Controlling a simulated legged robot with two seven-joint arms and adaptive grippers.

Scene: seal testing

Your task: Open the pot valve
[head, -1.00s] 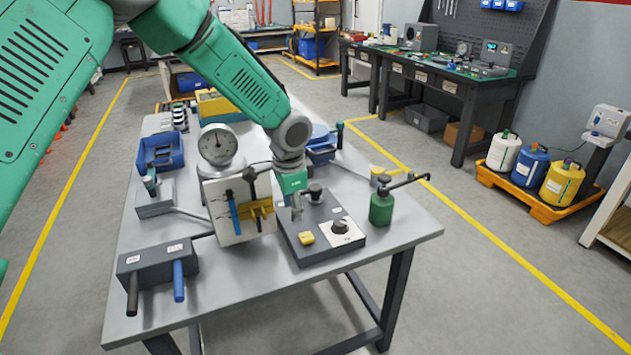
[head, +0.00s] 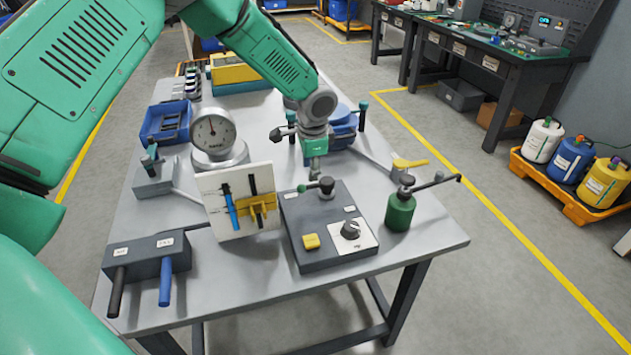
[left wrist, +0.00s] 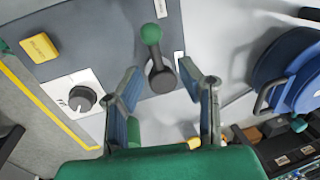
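A dark grey control box (head: 314,255) lies on the table. On it is a valve lever (head: 327,186) with a black hub and a green ball end pointing left; which part is the pot valve is not labelled legibly. My left gripper (head: 316,172) points down just above and behind the lever. In the left wrist view its two fingers (left wrist: 160,72) are apart, with the black hub of the lever (left wrist: 161,80) between or just below them; contact cannot be told. A blue pot (head: 342,133) stands behind the gripper. My right gripper is not in view.
The box also carries a yellow button (head: 311,241) and a black dial (head: 350,229). A white panel (head: 222,215) and a gauge (head: 212,132) stand to the left. A green bottle (head: 400,212) with a long lever stands to the right. The table's front right is bare.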

